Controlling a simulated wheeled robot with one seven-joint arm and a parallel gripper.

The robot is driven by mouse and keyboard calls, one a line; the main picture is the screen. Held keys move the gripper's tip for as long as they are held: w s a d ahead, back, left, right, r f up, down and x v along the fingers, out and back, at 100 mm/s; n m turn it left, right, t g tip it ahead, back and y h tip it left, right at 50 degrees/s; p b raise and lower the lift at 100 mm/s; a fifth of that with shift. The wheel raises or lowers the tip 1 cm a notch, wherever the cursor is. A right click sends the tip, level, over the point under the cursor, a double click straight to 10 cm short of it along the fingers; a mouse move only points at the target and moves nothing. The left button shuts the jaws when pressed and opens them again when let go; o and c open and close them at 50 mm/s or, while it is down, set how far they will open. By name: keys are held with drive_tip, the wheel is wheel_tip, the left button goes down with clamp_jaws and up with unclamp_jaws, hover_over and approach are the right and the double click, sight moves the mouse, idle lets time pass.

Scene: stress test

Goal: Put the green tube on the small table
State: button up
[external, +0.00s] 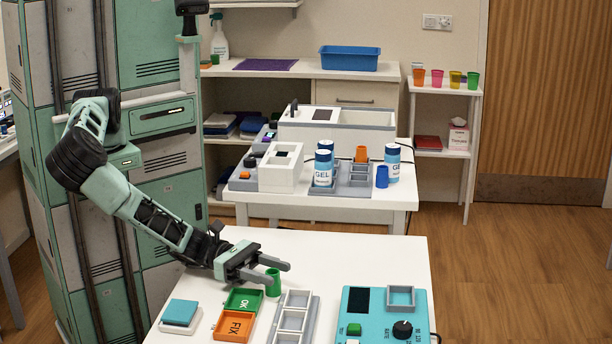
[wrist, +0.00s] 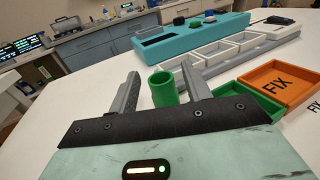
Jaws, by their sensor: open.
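The green tube (external: 273,283) stands upright on the front white table (external: 370,255), beside the grey-white rack. My gripper (external: 280,273) is open at the tube, low over the table. Behind are a white table (external: 400,206) with gel bottles and a narrow white stand (external: 474,92) with coloured cups; which one is the small table is not clear.
The grey-white rack (external: 293,315), green OK tray (external: 243,299), orange FIX tray (external: 234,325) and teal device (external: 385,320) crowd the front edge. A teal block (external: 180,313) lies at left. The front table's far half is clear.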

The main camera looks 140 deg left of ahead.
drive_tip(key=shift+o, duration=0.3)
drive_tip(key=b+v, duration=0.2)
drive_tip(key=v, duration=0.9)
drive_tip(key=shift+s, duration=0.1)
